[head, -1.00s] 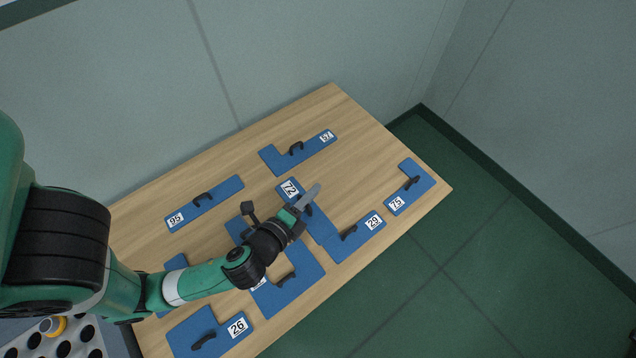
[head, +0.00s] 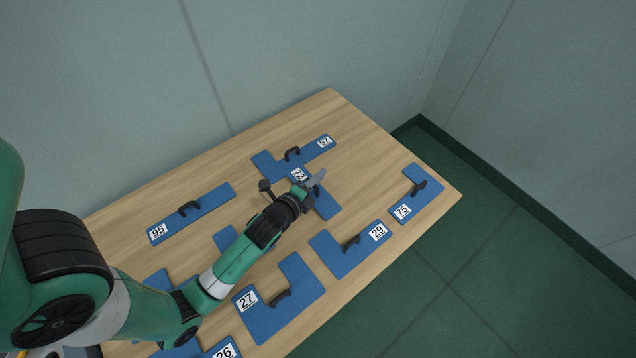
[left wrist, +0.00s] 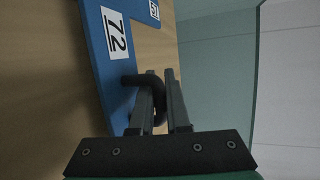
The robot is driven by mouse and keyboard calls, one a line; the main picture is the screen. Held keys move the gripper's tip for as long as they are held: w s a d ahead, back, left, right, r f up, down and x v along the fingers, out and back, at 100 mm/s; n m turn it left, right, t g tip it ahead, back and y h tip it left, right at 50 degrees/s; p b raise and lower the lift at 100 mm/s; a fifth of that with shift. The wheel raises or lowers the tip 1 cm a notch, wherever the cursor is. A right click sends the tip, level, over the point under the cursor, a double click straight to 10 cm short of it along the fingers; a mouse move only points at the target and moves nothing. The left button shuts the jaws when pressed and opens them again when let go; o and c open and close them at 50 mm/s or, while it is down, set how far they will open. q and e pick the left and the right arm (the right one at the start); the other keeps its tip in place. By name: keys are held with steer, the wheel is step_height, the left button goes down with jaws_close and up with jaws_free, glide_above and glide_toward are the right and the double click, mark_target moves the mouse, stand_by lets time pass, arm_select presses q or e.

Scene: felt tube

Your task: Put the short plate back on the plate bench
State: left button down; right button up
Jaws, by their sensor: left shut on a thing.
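A straight blue plate marked 72 (head: 328,208) is held by its dark handle in my left gripper (head: 314,182). It lies over the upper middle of the wooden bench (head: 370,165), its numbered end close against or over the edge of plate 57. The gripper hides its middle. Its height above the bench is hard to tell. In the left wrist view the fingers (left wrist: 165,92) close around the curved handle (left wrist: 130,82), beside the label 72 (left wrist: 115,33). My right gripper is not in view.
Blue plates with handles lie around: 57 (head: 268,165) at the back, 95 (head: 215,199) to the left, 29 (head: 330,252) and 75 (head: 425,173) to the right, 27 (head: 295,310) and 26 in front. Bare wood shows between 72 and 75. Walls stand behind.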

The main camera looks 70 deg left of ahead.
arm_select(q)
steer(key=shift+f, duration=0.85)
steer(key=shift+r, duration=0.2)
steer(key=shift+f, duration=0.2)
steer(key=c, duration=1.2)
jaws_free()
steer(key=shift+o, duration=0.2)
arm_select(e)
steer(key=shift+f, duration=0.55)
arm_select(q)
steer(key=shift+r, duration=0.1)
